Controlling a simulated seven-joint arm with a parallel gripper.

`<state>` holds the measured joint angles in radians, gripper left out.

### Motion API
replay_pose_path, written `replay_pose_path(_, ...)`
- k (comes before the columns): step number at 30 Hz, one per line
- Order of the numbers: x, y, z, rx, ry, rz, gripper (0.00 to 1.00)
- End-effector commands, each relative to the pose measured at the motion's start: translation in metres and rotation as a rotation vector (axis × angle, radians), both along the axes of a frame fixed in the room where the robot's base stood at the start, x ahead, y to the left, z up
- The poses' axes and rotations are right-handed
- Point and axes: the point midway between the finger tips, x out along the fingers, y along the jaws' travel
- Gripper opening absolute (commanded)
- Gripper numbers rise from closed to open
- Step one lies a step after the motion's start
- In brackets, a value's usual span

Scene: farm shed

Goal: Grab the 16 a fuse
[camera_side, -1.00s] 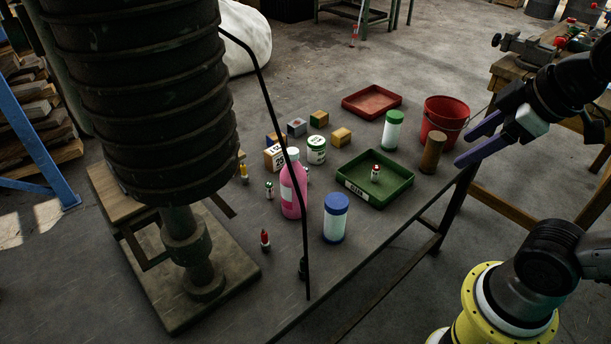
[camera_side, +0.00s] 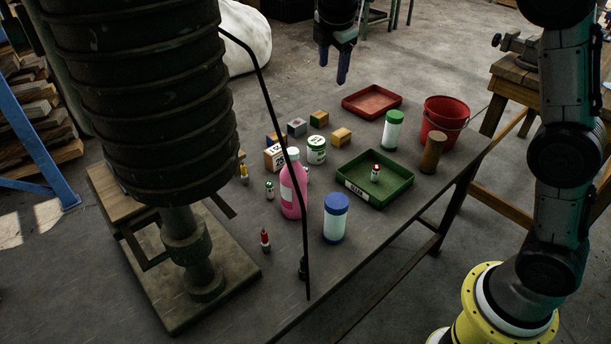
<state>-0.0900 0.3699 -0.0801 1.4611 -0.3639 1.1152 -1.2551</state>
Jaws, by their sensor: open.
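Several small fuse-like pieces stand on the dark table: a yellow-topped one (camera_side: 244,174), a green-banded one (camera_side: 269,190) and a red-topped one (camera_side: 265,240). A dark one (camera_side: 303,268) is partly hidden by a thin black rod. A white piece with a red top (camera_side: 376,173) stands inside the green tray (camera_side: 399,193). I cannot read an ampere mark on any of them, so I cannot tell which is the 16 A fuse. My gripper (camera_side: 332,72) hangs above the far side of the table, fingers down, open and empty, apart from all of these.
A pink bottle (camera_side: 292,200), a blue-lidded jar (camera_side: 336,218), a green-lidded can (camera_side: 316,151) and several small boxes (camera_side: 341,137) crowd the middle. A red tray (camera_side: 371,101), green-capped bottle (camera_side: 392,132), brown cylinder (camera_side: 432,154) and red bucket (camera_side: 444,118) stand at the right.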

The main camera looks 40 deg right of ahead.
Motion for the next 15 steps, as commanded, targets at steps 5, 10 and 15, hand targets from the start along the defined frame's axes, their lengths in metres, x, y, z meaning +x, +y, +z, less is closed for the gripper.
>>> replay_pose_path(5, 0.054, 0.010, -0.067, -0.070, 0.111, 0.092, 0.62)
replay_pose_path(10, 0.086, 0.020, -0.140, -0.108, 0.203, 0.132, 0.62)
replay_pose_path(15, 0.093, 0.029, -0.205, -0.121, 0.287, 0.151, 0.62)
